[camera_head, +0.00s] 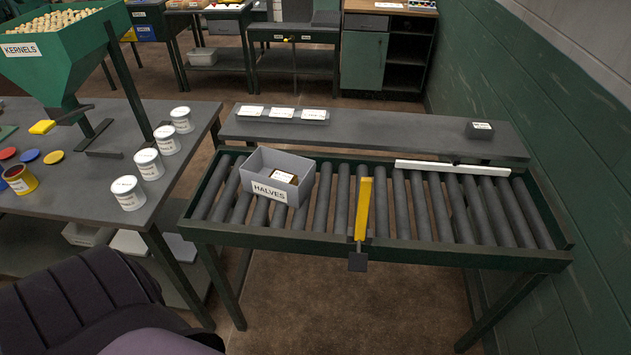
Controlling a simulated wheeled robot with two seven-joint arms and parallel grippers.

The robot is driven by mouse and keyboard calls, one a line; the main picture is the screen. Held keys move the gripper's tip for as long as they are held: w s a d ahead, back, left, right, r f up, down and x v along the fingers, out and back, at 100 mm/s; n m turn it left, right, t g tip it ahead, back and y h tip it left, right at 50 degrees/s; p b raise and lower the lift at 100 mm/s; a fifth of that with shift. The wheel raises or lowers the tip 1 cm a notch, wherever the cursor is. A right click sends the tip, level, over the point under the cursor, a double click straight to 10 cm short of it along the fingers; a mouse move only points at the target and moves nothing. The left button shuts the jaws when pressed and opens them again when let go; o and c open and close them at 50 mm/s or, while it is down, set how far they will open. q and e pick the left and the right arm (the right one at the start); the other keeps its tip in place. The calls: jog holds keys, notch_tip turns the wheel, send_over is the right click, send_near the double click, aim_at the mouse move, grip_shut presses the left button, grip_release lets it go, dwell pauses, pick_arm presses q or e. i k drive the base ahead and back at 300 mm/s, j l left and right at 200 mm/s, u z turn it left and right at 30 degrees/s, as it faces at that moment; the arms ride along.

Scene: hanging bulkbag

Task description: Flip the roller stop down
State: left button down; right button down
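The roller conveyor (405,250) has dark rollers in a green frame. The roller stop is a narrow yellow bar (364,207) at the middle of the conveyor's front rail. From this angle I cannot tell whether the bar stands upright or lies back over the rollers. A small dark plate (357,262) sits at its lower end, in front of the rail. A grey bin labelled HALVES (262,191) rests on the rollers left of the bar, apart from it, with a small labelled item inside. Neither gripper is in view.
A white bar (452,168) lies along the conveyor's back right side. Behind is a grey shelf (385,130) with labelled trays and a dark block (480,130). At left, a table (80,195) holds several white tins and a green KERNELS hopper (65,60). Rollers right of the stop are clear.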

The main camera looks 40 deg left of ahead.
aim_at(358, 262)
jog(key=u, duration=0.8)
